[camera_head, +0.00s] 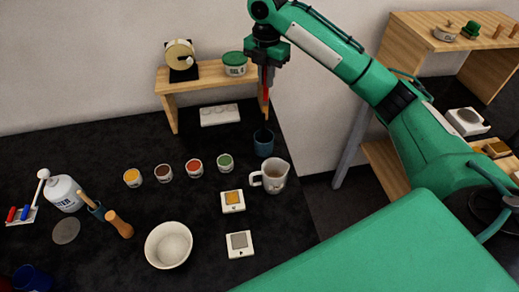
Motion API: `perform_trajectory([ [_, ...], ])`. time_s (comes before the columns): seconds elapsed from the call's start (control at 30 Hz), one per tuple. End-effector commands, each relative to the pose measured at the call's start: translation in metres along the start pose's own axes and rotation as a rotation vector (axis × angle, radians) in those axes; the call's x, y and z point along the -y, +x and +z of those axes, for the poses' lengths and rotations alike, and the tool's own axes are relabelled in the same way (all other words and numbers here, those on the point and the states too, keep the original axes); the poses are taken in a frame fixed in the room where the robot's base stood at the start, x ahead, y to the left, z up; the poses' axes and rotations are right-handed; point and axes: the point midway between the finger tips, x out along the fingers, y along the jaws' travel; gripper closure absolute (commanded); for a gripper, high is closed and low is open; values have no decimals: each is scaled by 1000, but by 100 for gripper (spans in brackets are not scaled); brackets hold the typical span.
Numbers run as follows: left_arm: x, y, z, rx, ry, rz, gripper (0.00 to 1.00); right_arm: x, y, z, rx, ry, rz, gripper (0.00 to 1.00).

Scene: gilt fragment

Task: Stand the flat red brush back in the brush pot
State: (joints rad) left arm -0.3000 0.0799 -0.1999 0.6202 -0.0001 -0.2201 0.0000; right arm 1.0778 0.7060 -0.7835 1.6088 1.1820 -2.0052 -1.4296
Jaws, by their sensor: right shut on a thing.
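My right gripper (266,68) is raised at the back right of the black table, in front of the small wooden shelf. It is shut on the flat red brush (266,88), which hangs down roughly upright. Only part of the brush shows; its top is hidden by the gripper. A dark blue pot (263,143), which looks like the brush pot, stands on the table below the brush, with a gap between them. My left gripper is out of view.
A grey-white jug (272,176) stands just in front of the pot. A white palette (220,115) lies left of it, under the wooden shelf (207,76). Several small paint jars, a white bowl (168,246) and a white bottle (64,194) stand farther left.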

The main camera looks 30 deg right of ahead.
Motion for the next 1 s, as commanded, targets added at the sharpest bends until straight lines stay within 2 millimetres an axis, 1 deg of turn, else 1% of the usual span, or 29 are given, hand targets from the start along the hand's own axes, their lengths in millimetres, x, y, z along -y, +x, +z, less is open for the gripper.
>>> perform_trajectory([
  [0.07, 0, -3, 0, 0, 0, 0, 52, 1, 10, 0, -2, -6, -3, 100],
  [0.17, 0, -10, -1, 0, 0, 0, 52, 2, 31, 0, -4, -7, -6, 100],
  [0.5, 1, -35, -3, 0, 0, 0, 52, 2, 120, 0, -2, -4, -5, 100],
  [0.6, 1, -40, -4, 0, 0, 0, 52, 2, 139, 0, -2, -5, -3, 100],
  [0.83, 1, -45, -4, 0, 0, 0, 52, 1, 161, 0, -2, -4, -2, 100],
  [1.0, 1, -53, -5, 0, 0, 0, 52, 1, 186, 0, -2, -4, -2, 100],
])
